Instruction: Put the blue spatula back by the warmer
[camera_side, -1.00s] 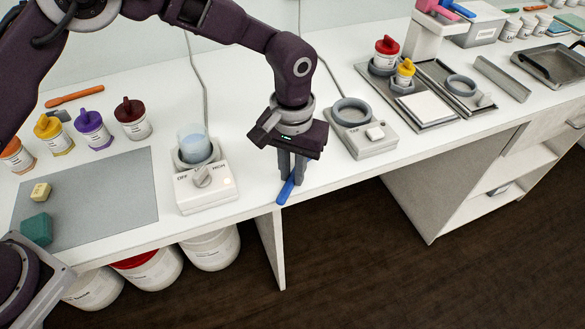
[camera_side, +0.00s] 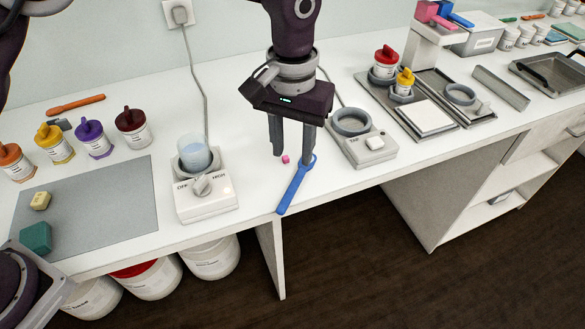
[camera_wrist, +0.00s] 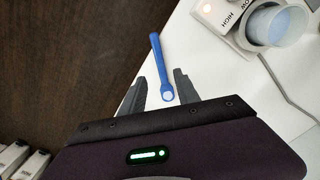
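The blue spatula (camera_side: 294,188) lies on the white counter between the warmer and the scale. Its lower end is at the counter's front edge, and its round end points toward the back. The warmer (camera_side: 204,198), a white box with a dial, stands left of it with a beaker (camera_side: 194,153) of pale blue liquid on top. My gripper (camera_side: 292,155) is open and empty above the spatula's round end. In the wrist view the spatula (camera_wrist: 157,55) shows between and beyond the spread fingers (camera_wrist: 161,74), with the warmer (camera_wrist: 218,14) at upper right.
The scale (camera_side: 366,150) with a grey ring stands close on the right. Lidded jars (camera_side: 131,126) and a grey mat (camera_side: 100,205) are at left. Cords run behind. Counter in front of the warmer is narrow.

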